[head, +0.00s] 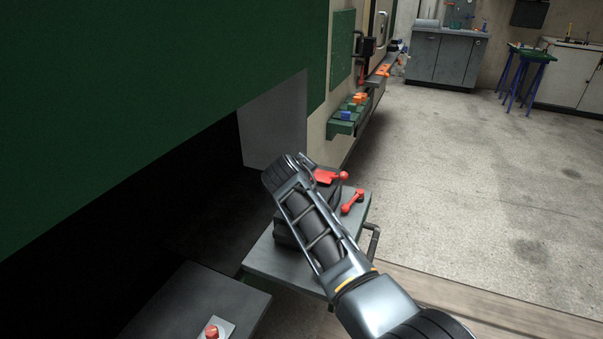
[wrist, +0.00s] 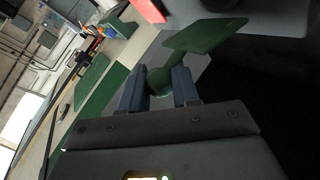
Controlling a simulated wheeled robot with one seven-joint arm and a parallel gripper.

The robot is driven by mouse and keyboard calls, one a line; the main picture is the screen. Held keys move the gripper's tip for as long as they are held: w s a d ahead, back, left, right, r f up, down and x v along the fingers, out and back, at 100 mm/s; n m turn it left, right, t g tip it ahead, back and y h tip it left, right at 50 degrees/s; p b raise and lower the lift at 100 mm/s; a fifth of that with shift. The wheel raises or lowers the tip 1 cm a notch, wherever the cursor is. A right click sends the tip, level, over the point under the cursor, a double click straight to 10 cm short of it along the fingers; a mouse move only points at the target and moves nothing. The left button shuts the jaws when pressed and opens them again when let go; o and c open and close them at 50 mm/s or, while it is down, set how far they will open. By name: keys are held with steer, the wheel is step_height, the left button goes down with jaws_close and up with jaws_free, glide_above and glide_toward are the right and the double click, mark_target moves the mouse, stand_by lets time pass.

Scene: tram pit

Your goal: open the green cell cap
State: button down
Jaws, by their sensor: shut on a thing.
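In the wrist view my gripper (wrist: 159,76) is shut on a round green knob (wrist: 158,84). The knob joins by a short neck to a flat green plate, the green cell cap (wrist: 205,36). I cannot tell how far the cap is raised from the cell under it. In the head view my own arm hides the green cap and the fingers. There a dark box (head: 284,233) stands on a grey trolley top (head: 290,268), partly behind my arm, with a red cap (head: 325,177) on it.
A red-handled part (head: 352,202) lies at the trolley's right side. A grey surface with a red button (head: 211,331) is at the lower front. A dark opening lies left under the green body (head: 130,70). A green shelf (head: 345,122) holds coloured blocks.

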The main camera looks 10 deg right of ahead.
steer(key=c, duration=0.9)
jaws_free()
steer(key=shift+o, duration=0.2)
steer(key=v, duration=0.7)
steer(key=shift+s+r, duration=0.25)
steer(key=shift+s, duration=0.05)
steer(key=shift+a+f, duration=0.1)
steer(key=shift+a, duration=0.05)
